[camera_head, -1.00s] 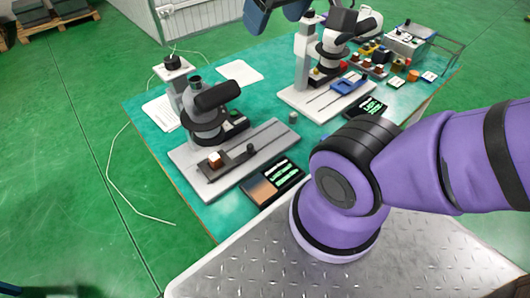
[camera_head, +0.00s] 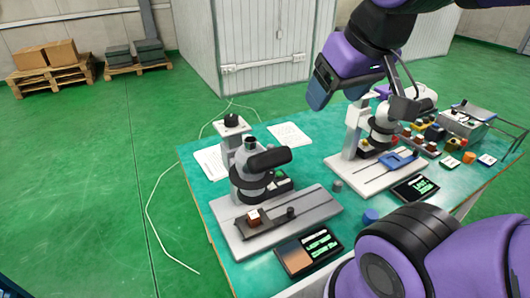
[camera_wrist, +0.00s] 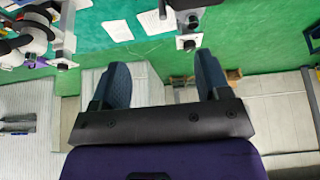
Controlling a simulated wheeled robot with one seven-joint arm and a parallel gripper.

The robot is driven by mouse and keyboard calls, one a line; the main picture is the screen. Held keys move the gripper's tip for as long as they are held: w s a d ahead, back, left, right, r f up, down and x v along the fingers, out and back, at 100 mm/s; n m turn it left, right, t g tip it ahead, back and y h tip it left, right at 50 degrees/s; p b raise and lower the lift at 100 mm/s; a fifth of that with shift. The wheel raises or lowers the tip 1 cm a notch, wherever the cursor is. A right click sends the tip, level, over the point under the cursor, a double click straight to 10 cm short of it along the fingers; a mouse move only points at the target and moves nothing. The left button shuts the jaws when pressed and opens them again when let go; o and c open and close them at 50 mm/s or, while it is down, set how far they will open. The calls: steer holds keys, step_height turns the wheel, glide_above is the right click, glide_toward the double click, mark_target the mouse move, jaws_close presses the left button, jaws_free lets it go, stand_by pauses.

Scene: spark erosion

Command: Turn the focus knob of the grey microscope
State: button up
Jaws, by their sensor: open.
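The grey microscope (camera_head: 258,175) stands on a grey base plate at the left of the teal table, with a dark eyepiece tube pointing right. Behind its head is a pale column with a black knob (camera_head: 232,121) on top. I cannot tell for sure which knob is the focus knob. My gripper (camera_head: 325,86) is in the air above the table, to the right of and above the grey microscope, apart from it. In the wrist view my gripper (camera_wrist: 162,70) shows two blue fingers spread wide with nothing between them.
A white microscope (camera_head: 380,125) with a blue stage part stands further right. Display boxes (camera_head: 308,250) lie along the near edge. A blue cylinder (camera_head: 371,216) stands near my arm. Small parts crowd the far right. Paper sheets lie behind the grey microscope. Green floor is clear at left.

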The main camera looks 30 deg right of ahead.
steer(key=w+a+r+g, duration=0.1)
steer(key=w+a+g, duration=0.15)
steer(key=w, duration=1.15)
steer(key=g, duration=0.3)
glide_above(231, 117)
step_height(231, 117, down, 8)
step_height(231, 117, down, 11)
steer(key=shift+r, duration=0.2)
steer(key=shift+c, duration=0.5)
steer(key=c, duration=0.8)
steer(key=shift+n, duration=2.4)
steer(key=shift+c, duration=0.2)
steer(key=o, duration=0.9)
